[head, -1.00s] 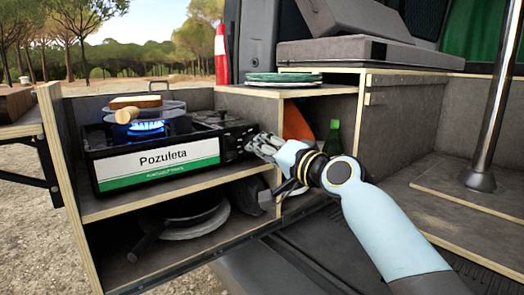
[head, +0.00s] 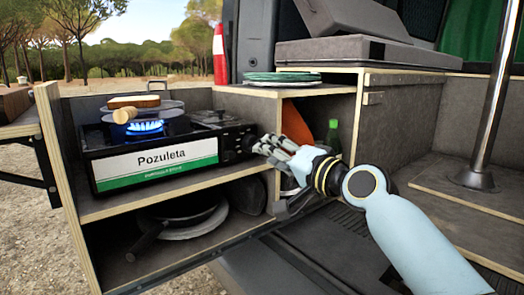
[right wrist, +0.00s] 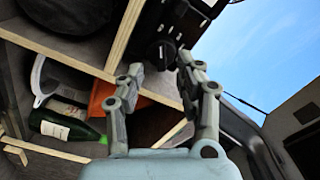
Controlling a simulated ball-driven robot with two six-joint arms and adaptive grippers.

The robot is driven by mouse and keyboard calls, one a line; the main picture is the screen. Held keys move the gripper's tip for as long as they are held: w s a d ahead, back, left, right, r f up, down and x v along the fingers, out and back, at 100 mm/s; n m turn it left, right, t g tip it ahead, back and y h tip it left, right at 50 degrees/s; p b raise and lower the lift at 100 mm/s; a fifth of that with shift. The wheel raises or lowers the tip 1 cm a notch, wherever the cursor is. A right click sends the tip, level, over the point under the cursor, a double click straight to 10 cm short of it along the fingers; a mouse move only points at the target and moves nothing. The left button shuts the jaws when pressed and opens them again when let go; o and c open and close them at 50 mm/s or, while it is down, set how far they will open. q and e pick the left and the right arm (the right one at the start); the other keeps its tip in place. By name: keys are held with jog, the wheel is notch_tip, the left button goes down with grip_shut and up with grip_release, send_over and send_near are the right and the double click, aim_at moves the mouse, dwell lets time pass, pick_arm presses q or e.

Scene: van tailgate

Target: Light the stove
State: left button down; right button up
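The black camping stove (head: 205,125) with the "Pozuleta" label stands on the upper shelf of the pull-out unit. A blue flame (head: 146,127) burns under the left burner's pan (head: 172,109). A dark knob (head: 247,142) sits at the right end of the stove's front; it also shows in the right wrist view (right wrist: 163,50). My right gripper (head: 264,147) is just right of the knob. In the right wrist view its two fingers (right wrist: 163,68) are apart with nothing between them, and the knob lies beyond the gap. My left gripper is not in view.
Bread (head: 135,101) lies on the pan. Plates (head: 284,78) rest on the counter right of the stove. A metal pole (head: 490,110) rises at the right.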

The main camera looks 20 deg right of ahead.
jog(key=v, duration=0.8)
dwell(2.6)
